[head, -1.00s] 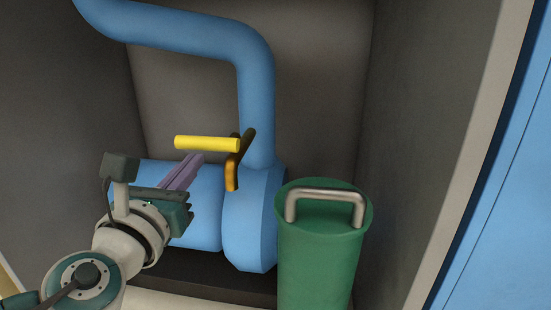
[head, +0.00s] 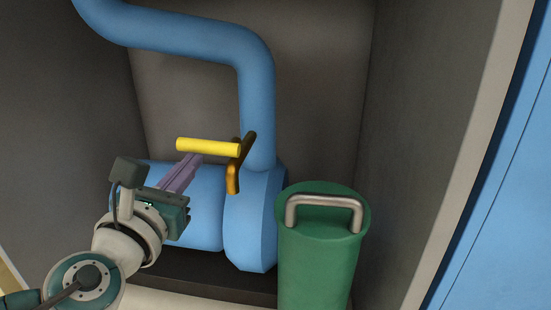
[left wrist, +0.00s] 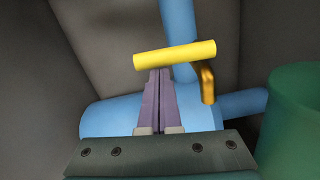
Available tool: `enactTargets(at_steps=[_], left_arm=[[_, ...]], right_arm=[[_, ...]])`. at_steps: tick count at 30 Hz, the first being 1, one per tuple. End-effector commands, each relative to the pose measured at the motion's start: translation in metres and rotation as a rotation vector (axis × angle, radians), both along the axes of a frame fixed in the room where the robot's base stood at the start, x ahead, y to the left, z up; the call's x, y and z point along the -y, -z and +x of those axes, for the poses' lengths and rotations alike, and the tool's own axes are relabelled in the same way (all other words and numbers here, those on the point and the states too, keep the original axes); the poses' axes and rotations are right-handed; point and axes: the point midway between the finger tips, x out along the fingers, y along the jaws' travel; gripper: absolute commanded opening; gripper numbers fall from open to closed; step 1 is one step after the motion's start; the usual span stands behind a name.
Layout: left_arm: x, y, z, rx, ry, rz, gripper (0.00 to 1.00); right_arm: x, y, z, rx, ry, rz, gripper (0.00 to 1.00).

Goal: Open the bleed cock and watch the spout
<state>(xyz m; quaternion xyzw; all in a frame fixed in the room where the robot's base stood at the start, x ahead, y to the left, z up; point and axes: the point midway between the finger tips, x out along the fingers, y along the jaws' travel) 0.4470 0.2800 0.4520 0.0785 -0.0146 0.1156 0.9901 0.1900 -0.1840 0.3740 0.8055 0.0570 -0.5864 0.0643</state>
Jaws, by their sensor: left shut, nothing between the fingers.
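The bleed cock has a yellow bar handle (head: 208,147) lying nearly level and a brass-orange part (head: 234,175) that curves down at its right end, apparently the spout. It sits in front of a blue pipe and pump body. No liquid shows at the brass part. My left gripper (head: 195,159) has its purple fingers shut and empty, with the tips just under the left half of the yellow bar. The left wrist view shows the fingertips (left wrist: 159,72) right below the bar (left wrist: 175,55); whether they touch it I cannot tell. My right gripper is not in view.
A blue pipe (head: 257,100) rises behind the cock from a blue housing (head: 252,225). A green bin-like container (head: 318,260) with a metal handle (head: 323,203) stands to the right. Grey walls (head: 430,120) enclose the recess on both sides.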

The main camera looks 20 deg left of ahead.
Motion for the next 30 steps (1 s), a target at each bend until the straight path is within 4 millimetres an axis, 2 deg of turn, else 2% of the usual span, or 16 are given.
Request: enactTargets(at_steps=[18,30], left_arm=[[-0.002,-0.026,0.000,-0.082,0.000,0.350,0.00],[-0.002,-0.030,0.000,-0.080,0.001,0.341,0.00]], right_arm=[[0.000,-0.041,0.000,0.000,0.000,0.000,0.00],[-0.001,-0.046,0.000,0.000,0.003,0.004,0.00]])
